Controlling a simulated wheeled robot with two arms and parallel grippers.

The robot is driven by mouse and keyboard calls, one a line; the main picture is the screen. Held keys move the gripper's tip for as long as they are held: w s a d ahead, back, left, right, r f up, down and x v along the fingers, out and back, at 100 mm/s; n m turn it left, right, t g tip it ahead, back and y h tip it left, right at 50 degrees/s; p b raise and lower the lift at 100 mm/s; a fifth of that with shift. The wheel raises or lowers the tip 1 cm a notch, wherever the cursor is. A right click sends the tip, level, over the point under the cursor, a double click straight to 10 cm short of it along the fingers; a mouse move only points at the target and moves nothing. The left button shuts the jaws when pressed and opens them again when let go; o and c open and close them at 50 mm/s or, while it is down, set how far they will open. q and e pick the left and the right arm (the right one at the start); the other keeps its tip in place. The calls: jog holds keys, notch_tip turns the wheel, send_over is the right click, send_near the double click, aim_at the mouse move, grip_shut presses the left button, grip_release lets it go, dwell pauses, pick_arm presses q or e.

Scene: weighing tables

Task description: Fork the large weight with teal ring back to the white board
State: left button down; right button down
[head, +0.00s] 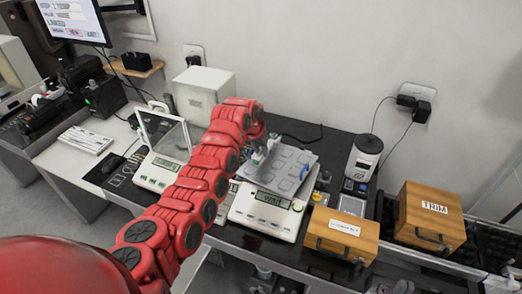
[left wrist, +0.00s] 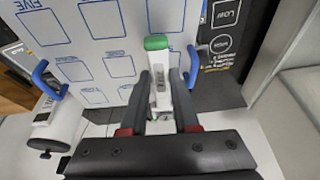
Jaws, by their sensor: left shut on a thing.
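The white board (head: 300,158), printed with blue-outlined squares, lies behind the front balance; its blue handles and squares also show in the left wrist view (left wrist: 98,20). My left gripper (head: 262,152) is over the board's left part. In the left wrist view my left gripper (left wrist: 165,85) is shut on a narrow pale tool (left wrist: 161,92) with a green end. It may be the fork; its prongs cannot be made out. I cannot pick out the large weight with the teal ring in either view. My right gripper is not in view.
A balance (head: 263,212) with a lit display stands in front of the board. A glass-shielded balance (head: 155,172) is to the left. Two wooden boxes, one marked TRIM (head: 430,215) and one smaller (head: 342,235), stand at right. A white-and-black device (head: 365,158) is behind them.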

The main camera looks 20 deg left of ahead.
dwell(0.5)
pick_arm(q)
jog(key=shift+f+t+b, duration=0.2)
jog(key=shift+t+b, duration=0.1)
jog(key=shift+b, duration=0.1)
jog(key=shift+r, duration=0.3)
jog(key=shift+r, duration=1.85)
jog(key=shift+r+b, duration=0.3)
jog(key=shift+r, duration=1.05)
